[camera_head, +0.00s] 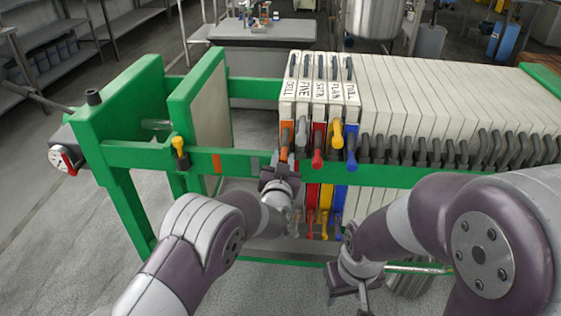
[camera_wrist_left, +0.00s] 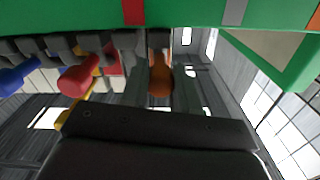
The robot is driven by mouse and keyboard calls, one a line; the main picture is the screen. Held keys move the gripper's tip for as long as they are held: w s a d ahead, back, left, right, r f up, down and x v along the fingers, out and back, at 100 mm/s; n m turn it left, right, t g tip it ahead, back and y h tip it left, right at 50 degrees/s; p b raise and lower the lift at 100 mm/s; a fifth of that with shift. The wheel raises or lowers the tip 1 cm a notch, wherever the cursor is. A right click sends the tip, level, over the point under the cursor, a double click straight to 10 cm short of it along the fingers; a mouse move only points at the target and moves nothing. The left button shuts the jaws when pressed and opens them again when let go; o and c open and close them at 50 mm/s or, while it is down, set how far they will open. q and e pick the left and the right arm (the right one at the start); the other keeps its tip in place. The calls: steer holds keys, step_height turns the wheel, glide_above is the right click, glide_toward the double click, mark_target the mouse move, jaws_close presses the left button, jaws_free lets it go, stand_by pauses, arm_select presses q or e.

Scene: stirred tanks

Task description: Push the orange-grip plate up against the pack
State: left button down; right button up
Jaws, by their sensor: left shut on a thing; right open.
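The orange-grip plate (camera_head: 287,96) is the leftmost of several labelled white plates hanging in the green frame, at the left end of the pack (camera_head: 440,100). Its orange grip (camera_head: 284,153) sticks out over the front rail. My left gripper (camera_head: 282,166) is shut on this grip from below. The left wrist view shows the grip (camera_wrist_left: 160,76) between the two fingers. The plate stands close beside its neighbour; I cannot tell whether they touch. My right gripper (camera_head: 362,298) is open and empty, low in front of the frame.
The neighbouring plates carry grey, red (camera_head: 317,158), yellow and blue (camera_head: 351,160) grips. Left of the orange-grip plate is a wide gap, then a green plate with a pale face (camera_head: 212,115). The green front rail (camera_head: 237,162) runs just above my left gripper.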

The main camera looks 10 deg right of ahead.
arm_select(q)
steer(key=shift+s+d+f, duration=0.1)
steer(key=shift+d, duration=0.05)
steer(key=c, duration=0.9)
jaws_free()
steer(key=shift+d, duration=0.1)
steer(key=shift+o, duration=0.3)
steer(key=shift+d, duration=0.15)
steer(key=shift+s, duration=0.1)
steer(key=v, duration=1.2)
steer(key=shift+s, duration=0.25)
